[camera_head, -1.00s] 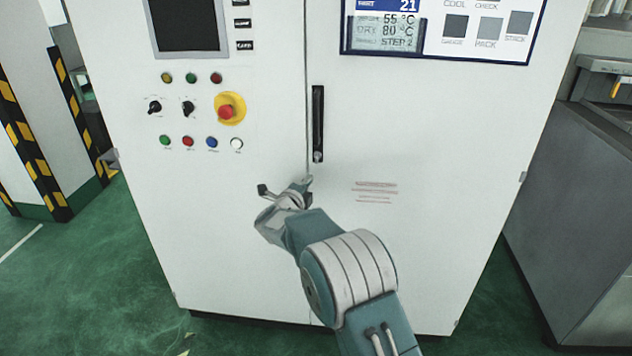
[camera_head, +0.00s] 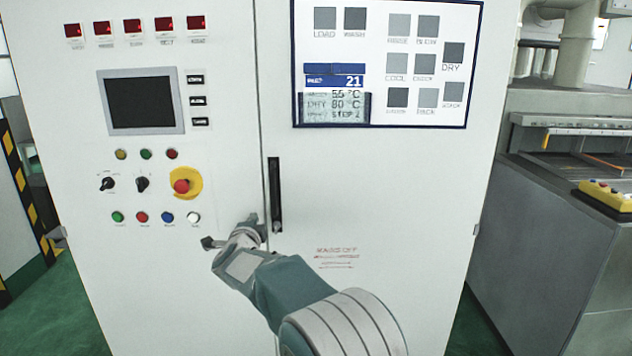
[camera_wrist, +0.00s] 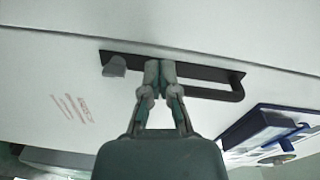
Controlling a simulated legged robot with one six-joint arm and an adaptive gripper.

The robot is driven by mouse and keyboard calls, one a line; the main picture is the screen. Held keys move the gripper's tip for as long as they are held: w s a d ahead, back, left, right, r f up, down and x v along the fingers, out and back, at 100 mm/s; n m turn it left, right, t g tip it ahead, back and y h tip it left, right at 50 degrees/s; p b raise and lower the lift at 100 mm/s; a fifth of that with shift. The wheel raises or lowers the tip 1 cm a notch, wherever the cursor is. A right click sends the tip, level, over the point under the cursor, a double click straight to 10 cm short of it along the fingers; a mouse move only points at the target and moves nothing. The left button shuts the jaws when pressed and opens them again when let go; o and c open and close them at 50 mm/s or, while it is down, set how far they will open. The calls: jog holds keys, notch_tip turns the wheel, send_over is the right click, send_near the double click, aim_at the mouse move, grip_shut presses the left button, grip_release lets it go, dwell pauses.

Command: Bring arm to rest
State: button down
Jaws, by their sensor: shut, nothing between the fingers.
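My gripper (camera_head: 232,243) is in front of the white cabinet (camera_head: 225,305), left of and below the black door handle (camera_head: 275,195) in the head view. In the wrist view my gripper (camera_wrist: 159,72) has its fingertips together with nothing between them. There the fingertips overlap the middle of the black handle (camera_wrist: 205,73); whether they touch it cannot be told. My arm reaches up from the bottom of the head view, bent toward the cabinet.
The cabinet carries a dark screen (camera_head: 145,103), a red emergency button (camera_head: 182,186) on yellow, and a blue-framed display panel (camera_head: 380,60). A grey machine (camera_head: 560,240) stands at right. A yellow-and-black striped post (camera_head: 24,190) stands at left. Green floor shows at the lower corners.

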jog(key=s+d+r+n+g+y, duration=0.2)
jog(key=s+d+r+n+y, duration=0.1)
jog(key=s+d+r+n, duration=0.4)
jog(key=s+d+r+n+g+y, duration=0.1)
jog(key=s+d+r+n+g, duration=0.15)
jog(key=s+d, duration=0.7)
jog(key=s+d+f+n+g+h, duration=0.1)
jog(key=s+d+f, duration=0.3)
jog(key=s, duration=0.5)
jog(key=s+d+f+n+g+h, duration=0.2)
jog(key=s+d+f+g, duration=0.2)
jog(key=s+d, duration=0.3)
jog(key=s+d+f+n+g+h, duration=0.1)
jog(key=s+d+f, duration=0.4)
jog(key=s, duration=0.8)
jog(key=shift+d+n+g+h, duration=0.3)
jog(key=shift+d+n+g, duration=0.35)
jog(key=shift+n+g, duration=0.15)
